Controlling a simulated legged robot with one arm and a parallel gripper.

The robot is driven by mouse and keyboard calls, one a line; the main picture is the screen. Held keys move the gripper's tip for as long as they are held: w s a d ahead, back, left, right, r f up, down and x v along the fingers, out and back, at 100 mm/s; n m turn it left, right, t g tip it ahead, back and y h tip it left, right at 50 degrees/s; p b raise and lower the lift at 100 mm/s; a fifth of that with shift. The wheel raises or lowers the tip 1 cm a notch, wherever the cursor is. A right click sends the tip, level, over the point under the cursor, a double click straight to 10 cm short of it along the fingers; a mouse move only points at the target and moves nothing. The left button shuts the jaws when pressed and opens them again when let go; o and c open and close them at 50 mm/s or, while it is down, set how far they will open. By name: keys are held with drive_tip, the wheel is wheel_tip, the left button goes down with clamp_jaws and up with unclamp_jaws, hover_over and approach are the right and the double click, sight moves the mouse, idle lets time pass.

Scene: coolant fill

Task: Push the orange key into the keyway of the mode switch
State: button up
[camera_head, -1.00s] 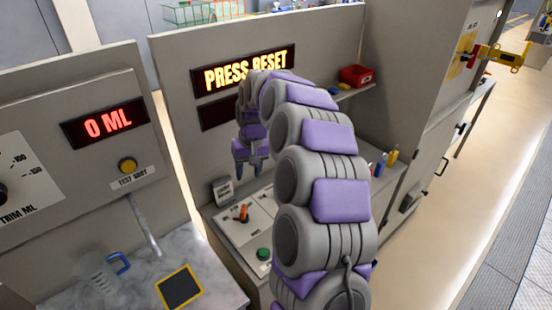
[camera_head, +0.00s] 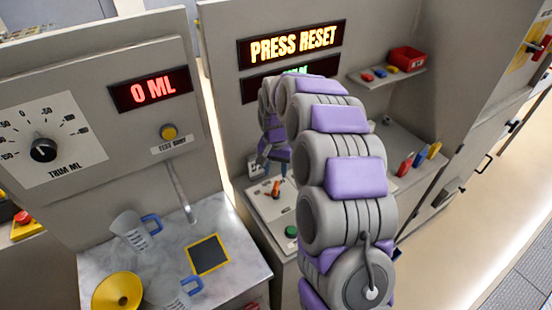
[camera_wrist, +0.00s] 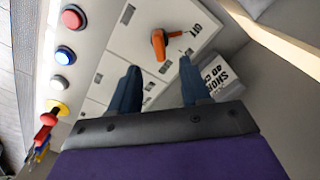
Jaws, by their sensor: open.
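The orange key (camera_head: 276,187) stands up from the sloped control panel (camera_head: 268,206) in the head view. In the wrist view the orange key (camera_wrist: 159,44) rises from a dark round fitting by a label ending the panel's upper edge. I cannot tell how deep it sits in the keyway, which is hidden. My gripper (camera_wrist: 158,80) is open, with one dark blue finger on each side below the key in the picture and nothing between the tips. In the head view my gripper (camera_head: 274,157) hangs just above and behind the key, partly hidden by my arm.
A green button (camera_head: 291,232) sits on the panel's front. A small sign (camera_wrist: 219,76) stands beside the panel. Several coloured buttons (camera_wrist: 65,55) line the left in the wrist view. A shelf (camera_head: 385,77) holds a red bin (camera_head: 407,59). The left bench holds jugs (camera_head: 135,231) and a yellow funnel (camera_head: 118,291).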

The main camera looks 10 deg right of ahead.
sight(276, 185)
wheel_tip(276, 185, down, 9)
drive_tip(key=shift+r+b, duration=0.1)
drive_tip(key=shift+b, duration=0.55)
drive_tip(key=shift+c, duration=0.5)
clamp_jaws()
drive_tip(key=shift+o, duration=0.9)
unclamp_jaws()
